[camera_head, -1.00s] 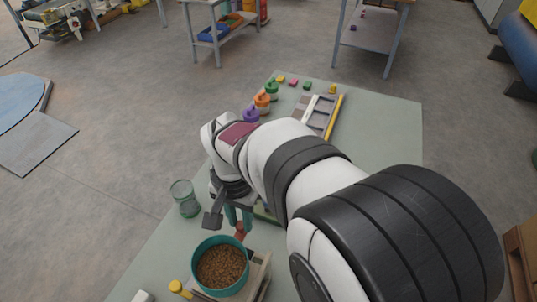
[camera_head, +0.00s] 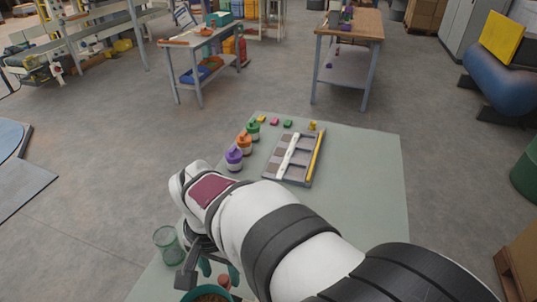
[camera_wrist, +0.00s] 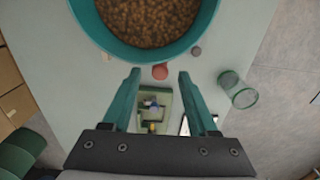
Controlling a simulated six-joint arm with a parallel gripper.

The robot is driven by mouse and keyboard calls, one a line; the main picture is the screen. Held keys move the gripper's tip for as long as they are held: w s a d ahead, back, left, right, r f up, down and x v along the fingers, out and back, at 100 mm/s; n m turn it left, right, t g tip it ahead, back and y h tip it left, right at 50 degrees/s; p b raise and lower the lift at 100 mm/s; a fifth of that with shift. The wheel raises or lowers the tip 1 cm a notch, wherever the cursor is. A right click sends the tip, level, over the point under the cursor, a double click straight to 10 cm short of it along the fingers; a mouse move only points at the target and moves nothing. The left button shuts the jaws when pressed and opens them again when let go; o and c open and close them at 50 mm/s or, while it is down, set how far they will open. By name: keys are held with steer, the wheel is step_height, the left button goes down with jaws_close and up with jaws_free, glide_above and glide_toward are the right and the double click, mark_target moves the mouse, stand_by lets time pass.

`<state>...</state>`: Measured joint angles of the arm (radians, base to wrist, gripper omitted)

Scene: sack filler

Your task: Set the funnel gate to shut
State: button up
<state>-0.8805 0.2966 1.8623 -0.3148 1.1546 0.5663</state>
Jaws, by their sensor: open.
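A teal funnel (camera_wrist: 112,42) full of brown pellets fills the top of the wrist view; in the head view only its rim (camera_head: 190,294) shows at the bottom edge. A red knob (camera_wrist: 160,71) sits just beside the funnel rim, and it also shows in the head view (camera_head: 224,281). My gripper (camera_wrist: 158,80) is open, its teal fingers pointing at the funnel side. The red knob appears between and slightly beyond the fingertips; I cannot tell the depth gap. The gate's position cannot be read in either view.
A clear green-tinted cup (camera_wrist: 238,90) stands near the table edge. A green tray (camera_wrist: 172,106) with small items lies below my fingers. Purple (camera_head: 234,158), orange (camera_head: 244,144) and green (camera_head: 253,131) pots stand beyond, near a grey divided tray (camera_head: 280,172).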

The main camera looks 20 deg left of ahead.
mark_target(222, 281)
step_height(222, 281, up, 14)
steer(key=shift+r, duration=0.1)
